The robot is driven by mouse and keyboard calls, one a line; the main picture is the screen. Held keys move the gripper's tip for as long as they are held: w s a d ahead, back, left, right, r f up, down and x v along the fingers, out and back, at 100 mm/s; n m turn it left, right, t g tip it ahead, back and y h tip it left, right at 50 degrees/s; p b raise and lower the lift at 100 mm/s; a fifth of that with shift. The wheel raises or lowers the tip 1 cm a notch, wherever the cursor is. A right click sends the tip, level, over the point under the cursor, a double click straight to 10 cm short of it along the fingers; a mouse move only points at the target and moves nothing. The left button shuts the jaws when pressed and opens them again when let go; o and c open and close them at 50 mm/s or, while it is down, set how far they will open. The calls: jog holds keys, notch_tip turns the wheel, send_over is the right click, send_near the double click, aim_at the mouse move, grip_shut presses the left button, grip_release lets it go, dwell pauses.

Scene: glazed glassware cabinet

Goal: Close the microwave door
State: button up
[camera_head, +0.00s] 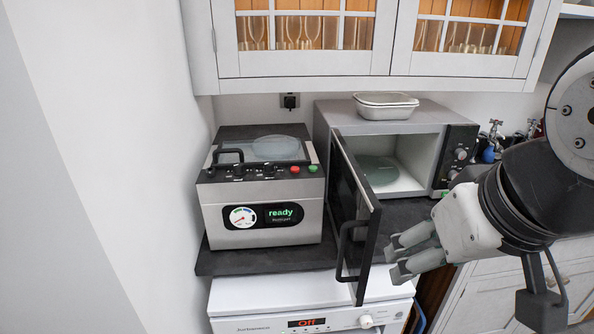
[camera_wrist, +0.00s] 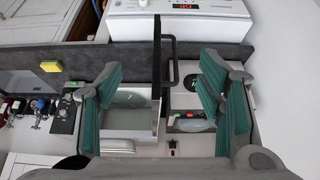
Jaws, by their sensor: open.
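The microwave (camera_head: 432,165) stands on the dark counter with its door (camera_head: 368,185) swung wide open toward me. Its cavity and round glass plate (camera_head: 380,170) show. The door carries a dark bar handle (camera_head: 343,250) on its left face. My gripper (camera_head: 396,258) is open and empty, just right of the door's front edge. In the wrist view the door (camera_wrist: 157,50) is a dark upright strip between the lines of my gripper's fingers (camera_wrist: 160,78), with the handle (camera_wrist: 172,45) to its right. I cannot tell whether a finger touches the door.
A steel appliance (camera_head: 265,215) reading "ready" stands left of the door. A lidded container (camera_head: 385,104) sits on the microwave. A white appliance (camera_head: 270,300) is below the counter. Glazed cabinets (camera_head: 305,65) hang above. Taps (camera_head: 494,130) stand at right. A yellow sponge (camera_wrist: 50,66) shows in the wrist view.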

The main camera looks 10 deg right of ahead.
jog(key=shift+w, duration=0.2)
jog(key=c, duration=0.4)
jog(key=w+n, duration=0.1)
jog(key=n, duration=0.1)
jog(key=w+a+g, duration=0.1)
jog(key=shift+w+r+n, duration=0.3)
jog(key=shift+n, duration=0.1)
grip_shut()
jog(key=w+a+f+n+g+h, duration=0.1)
jog(key=w+a+f+n+g, duration=0.15)
jog(key=w+a+n, duration=0.55)
jog(key=w+a+f+n+g+h, duration=0.2)
jog(key=w+a+f+n, duration=0.3)
jog(key=w+n, duration=0.4)
jog(key=d+f+p, duration=0.2)
jog(key=d+f, duration=0.3)
jog(key=f, duration=0.4)
jog(key=shift+w+d, duration=0.4)
